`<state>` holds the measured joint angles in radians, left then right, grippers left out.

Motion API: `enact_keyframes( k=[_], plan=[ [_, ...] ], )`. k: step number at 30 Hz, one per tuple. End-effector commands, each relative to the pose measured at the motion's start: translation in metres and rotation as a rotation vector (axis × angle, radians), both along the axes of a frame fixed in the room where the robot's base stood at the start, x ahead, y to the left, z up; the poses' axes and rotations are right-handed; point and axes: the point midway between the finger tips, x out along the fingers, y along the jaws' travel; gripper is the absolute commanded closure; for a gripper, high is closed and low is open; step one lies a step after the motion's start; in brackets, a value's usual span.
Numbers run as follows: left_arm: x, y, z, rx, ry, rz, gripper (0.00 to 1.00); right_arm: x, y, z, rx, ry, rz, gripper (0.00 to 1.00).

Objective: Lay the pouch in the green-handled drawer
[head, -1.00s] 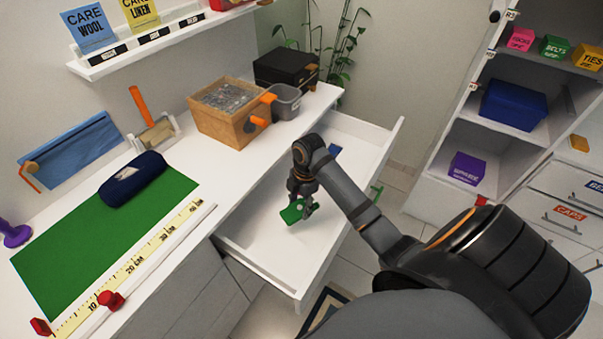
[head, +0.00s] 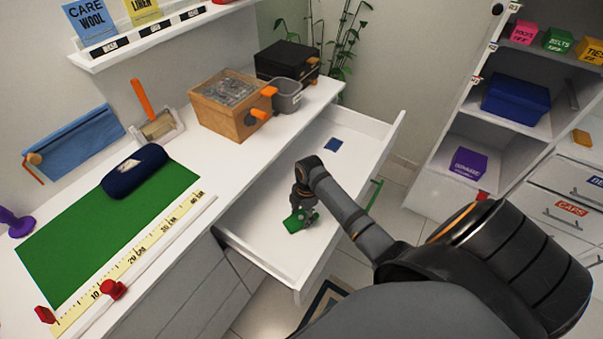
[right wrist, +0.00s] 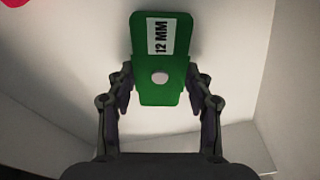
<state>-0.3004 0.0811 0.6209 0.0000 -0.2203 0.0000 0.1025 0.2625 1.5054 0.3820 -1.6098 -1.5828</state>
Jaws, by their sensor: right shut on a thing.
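My right gripper (head: 304,205) is shut on a flat green pouch (head: 299,220). In the right wrist view the pouch (right wrist: 158,85) sits between the two fingers (right wrist: 159,100), with a white "12 MM" label and a pale round button facing the camera. It is inside the outline of the open white drawer (head: 262,232), near the drawer's front half. I cannot tell whether it touches the drawer floor. The green handle (head: 376,192) shows on the drawer's outer front, partly hidden by my arm. My left gripper is not in view.
A small blue square (head: 333,145) lies farther back in the drawer.

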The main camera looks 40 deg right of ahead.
Motion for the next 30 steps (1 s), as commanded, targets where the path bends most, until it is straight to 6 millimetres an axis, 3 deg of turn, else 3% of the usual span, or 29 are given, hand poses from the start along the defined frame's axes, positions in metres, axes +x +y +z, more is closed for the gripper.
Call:
enact_keyframes(
  k=[3,4,9,20,23,30],
  plan=[
    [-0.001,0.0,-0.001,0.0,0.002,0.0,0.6,0.0,0.0,-0.003,0.0,0.0,0.0,0.82],
    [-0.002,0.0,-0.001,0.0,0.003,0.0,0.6,0.0,0.0,-0.003,0.0,0.0,0.0,0.46],
    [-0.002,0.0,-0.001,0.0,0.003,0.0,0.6,0.0,0.0,-0.002,0.0,0.0,0.0,0.26],
    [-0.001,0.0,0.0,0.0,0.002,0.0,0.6,0.0,-0.001,0.004,-0.001,-0.001,0.0,0.26],
    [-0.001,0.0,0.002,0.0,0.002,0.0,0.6,0.001,-0.003,0.02,-0.002,-0.004,0.0,0.26],
    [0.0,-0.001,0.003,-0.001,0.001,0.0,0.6,0.001,-0.011,0.079,-0.003,-0.004,0.001,0.26]
  ],
)
